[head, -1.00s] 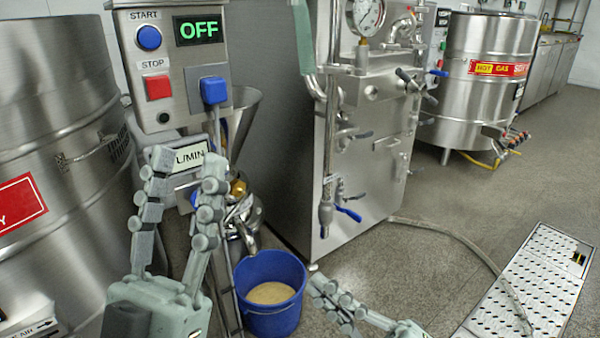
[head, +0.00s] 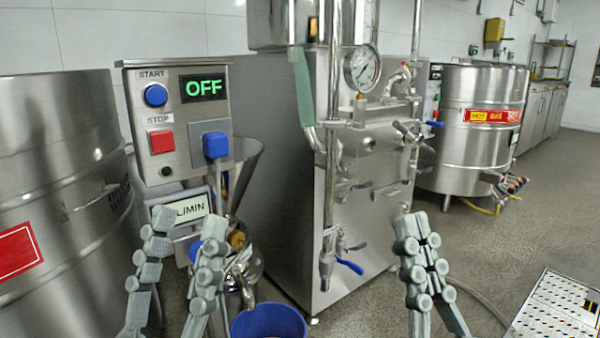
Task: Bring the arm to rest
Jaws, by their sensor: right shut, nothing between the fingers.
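My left gripper (head: 180,240) is in the lower left, in front of the control box and the mill. Its two fingers point up and stand apart, with nothing seen between them. My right gripper (head: 417,225) is right of centre, in front of the steel cabinet and the floor. Its fingers point up and are close together, with nothing held. The control box (head: 178,120) has a blue START button (head: 155,95), a red STOP button (head: 161,141) and a display (head: 204,87) reading OFF in green.
A blue bucket (head: 268,322) stands on the floor below the mill, cut off by the lower edge. A large steel vessel (head: 60,180) is at left. A steel cabinet (head: 370,150) with gauge and valves is central. Open floor (head: 530,200) and a perforated plate (head: 560,308) are at right.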

